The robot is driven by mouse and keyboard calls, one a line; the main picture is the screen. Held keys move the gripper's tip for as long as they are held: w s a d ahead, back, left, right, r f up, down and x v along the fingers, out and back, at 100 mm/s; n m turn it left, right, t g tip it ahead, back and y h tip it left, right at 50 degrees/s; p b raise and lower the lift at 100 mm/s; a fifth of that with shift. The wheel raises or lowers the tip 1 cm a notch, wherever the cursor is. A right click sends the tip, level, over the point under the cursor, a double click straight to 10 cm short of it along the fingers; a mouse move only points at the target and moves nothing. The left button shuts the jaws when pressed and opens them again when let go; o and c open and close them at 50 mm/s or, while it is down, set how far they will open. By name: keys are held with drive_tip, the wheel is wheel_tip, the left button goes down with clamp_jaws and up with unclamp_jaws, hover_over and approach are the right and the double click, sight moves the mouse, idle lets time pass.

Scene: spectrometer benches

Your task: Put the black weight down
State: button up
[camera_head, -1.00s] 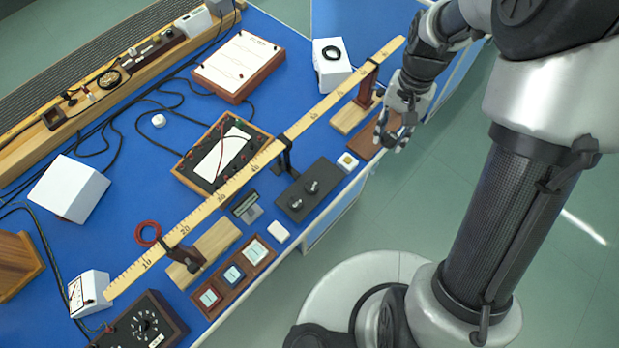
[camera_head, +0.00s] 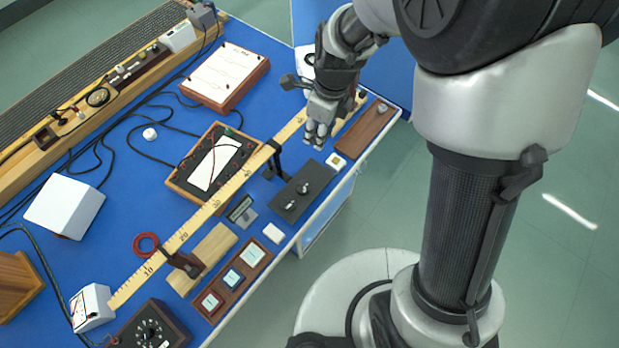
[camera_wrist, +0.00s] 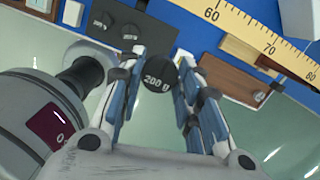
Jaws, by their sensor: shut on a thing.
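The black weight (camera_wrist: 158,76), marked 200 g, is between the fingers of my gripper (camera_wrist: 158,90) in the wrist view. My gripper is shut on it and holds it up. In the head view my gripper (camera_head: 318,138) hangs over the bench by the far part of the metre rule. The weight cannot be made out there. A dark grey plate with two black knob-like pieces (camera_head: 297,191) lies nearer the viewer. It also shows at the top left of the wrist view (camera_wrist: 142,48).
The wooden metre rule (camera_head: 228,190) runs diagonally on its supports close to my gripper. A brown board (camera_head: 360,136) with a small metal piece lies right of my gripper. The bench edge is close on the right.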

sight(316, 174)
wheel_tip(316, 174, down, 18)
drive_tip(key=b, duration=0.6)
drive_tip(key=shift+f, duration=0.25)
drive_tip(key=shift+r, duration=0.1)
drive_tip(key=o, duration=0.7)
drive_tip(key=shift+f, duration=0.2)
drive_tip(key=shift+o, duration=0.9)
drive_tip(key=shift+r, duration=0.1)
